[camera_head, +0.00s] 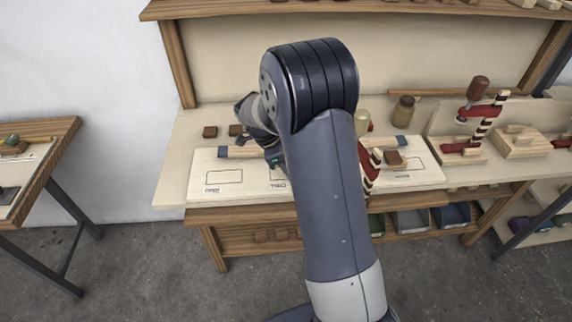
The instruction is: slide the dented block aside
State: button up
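Small brown blocks lie on the workbench: one (210,132) at the left, another (236,130) beside my wrist, and one (394,158) right of my arm. I cannot tell at this size which block is dented. A pale sheet (208,166) with outlined rectangles lies along the front of the bench. My arm reaches over the bench and covers its middle. The wrist, with a small green light, points down over the sheet. My gripper's fingertips are hidden or too small to make out, so its opening and any contact do not show.
Blue-ended bars (238,152) lie on the sheet. A red-and-striped clamp (370,165) stands right of my arm, with a brown jar (403,111) behind it. Another clamp (474,120) stands farther right. Bins (411,222) sit below. A side table (38,150) is at left.

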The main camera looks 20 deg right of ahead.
jog(key=o, duration=1.1)
jog(key=shift+c, duration=0.2)
jog(key=s+v, duration=0.1)
jog(key=v, duration=0.9)
jog(key=shift+w+r+b, duration=0.4)
jog(key=shift+w+b, duration=0.05)
jog(key=shift+w, duration=0.05)
jog(key=shift+a, duration=0.15)
jog(key=p+x, duration=0.1)
jog(key=x, duration=1)
jog(key=shift+r, duration=0.1)
